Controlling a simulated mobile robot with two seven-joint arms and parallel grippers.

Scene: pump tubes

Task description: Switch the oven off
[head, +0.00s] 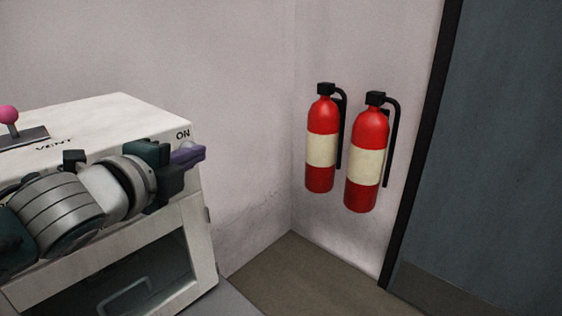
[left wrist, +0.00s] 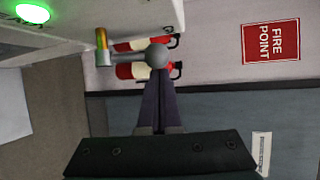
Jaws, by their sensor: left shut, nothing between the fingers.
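The white oven (head: 140,118) stands at the left in the head view, with "VENT" and "ON" printed on top and a glass door on its front. My left gripper (head: 195,152) is at its upper front right corner, below the "ON" label, purple fingers shut and empty. In the left wrist view a grey ball knob (left wrist: 157,53) on a short rod sticks out from a striped yellow-orange collar (left wrist: 102,46). The shut fingertips (left wrist: 160,75) line up with the ball; I cannot tell whether they touch. A green light (left wrist: 32,13) glows on the oven. My right gripper is not in view.
A pink ball lever (head: 9,116) stands on the oven top. Two red fire extinguishers (head: 320,150) (head: 366,165) hang on the wall by the corner. A grey door (head: 500,150) is at the right. A red "FIRE POINT" sign (left wrist: 271,41) shows in the wrist view.

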